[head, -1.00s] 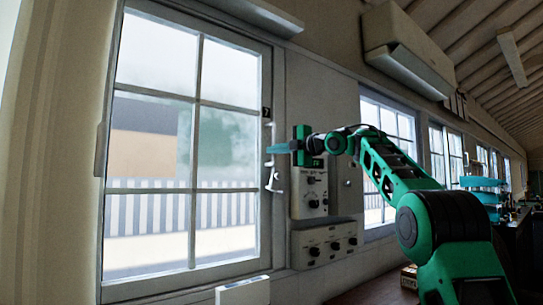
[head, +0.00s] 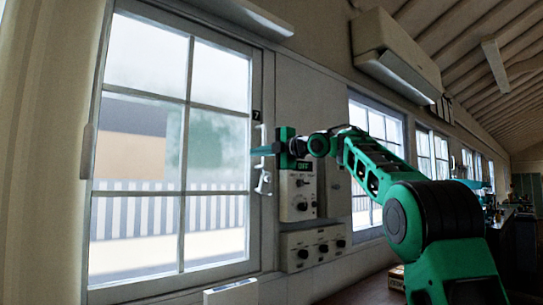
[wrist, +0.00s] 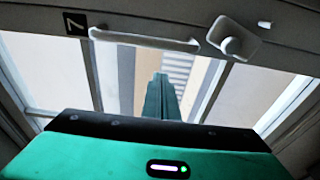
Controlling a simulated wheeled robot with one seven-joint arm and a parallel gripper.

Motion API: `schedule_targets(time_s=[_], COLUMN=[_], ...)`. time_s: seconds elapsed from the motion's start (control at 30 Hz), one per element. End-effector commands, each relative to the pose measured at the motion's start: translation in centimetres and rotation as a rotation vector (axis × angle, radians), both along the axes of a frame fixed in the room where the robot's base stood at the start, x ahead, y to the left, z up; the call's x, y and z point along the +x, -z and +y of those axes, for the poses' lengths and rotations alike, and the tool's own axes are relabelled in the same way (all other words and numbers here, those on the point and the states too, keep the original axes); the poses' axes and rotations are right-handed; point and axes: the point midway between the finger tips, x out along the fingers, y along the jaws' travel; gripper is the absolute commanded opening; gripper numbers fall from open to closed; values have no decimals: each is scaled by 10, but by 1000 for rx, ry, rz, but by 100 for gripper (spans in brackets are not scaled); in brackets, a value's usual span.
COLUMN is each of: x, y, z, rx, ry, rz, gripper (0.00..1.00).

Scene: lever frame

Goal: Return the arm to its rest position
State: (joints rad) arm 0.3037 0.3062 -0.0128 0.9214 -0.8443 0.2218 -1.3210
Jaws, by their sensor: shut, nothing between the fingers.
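My arm is green and black and stretches from the lower right of the head view toward the window. My gripper (head: 262,150) is shut and empty, its fingers pointing left in front of the window's right edge. The white window handle (head: 263,172) is on the frame right at the fingertips in this view; I cannot tell whether they touch. In the wrist view the shut fingers (wrist: 162,97) point at the window panes, with the handle's long bar (wrist: 145,39) and its round knob (wrist: 232,42) beyond them.
The paned window (head: 170,150) fills the left. Grey control boxes with knobs (head: 298,195) (head: 316,247) are on the wall behind my gripper. A white wall unit (head: 395,55) hangs above my arm. A white box (head: 231,292) stands below the window. A workbench (head: 515,230) is at the far right.

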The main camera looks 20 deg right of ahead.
Motion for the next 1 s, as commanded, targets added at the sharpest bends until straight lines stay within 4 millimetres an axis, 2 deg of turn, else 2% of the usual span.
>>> schedule_targets(time_s=[0.2, 0.4, 0.53, 0.77, 0.87, 0.97, 1.0], x=[-37, -62, -71, -73, -74, -76, -78], y=[-1, 0, -1, 0, 9, 36, 52], z=[-20, -34, -37, -39, -44, -59, -68], rx=[0, 0, 0, 2, 30, 109, 155], ry=[2, 1, -1, 0, 24, 99, 144], rz=[-2, -1, -1, 2, 40, 150, 211], gripper=[0, 0, 0, 0, 0, 0, 0])
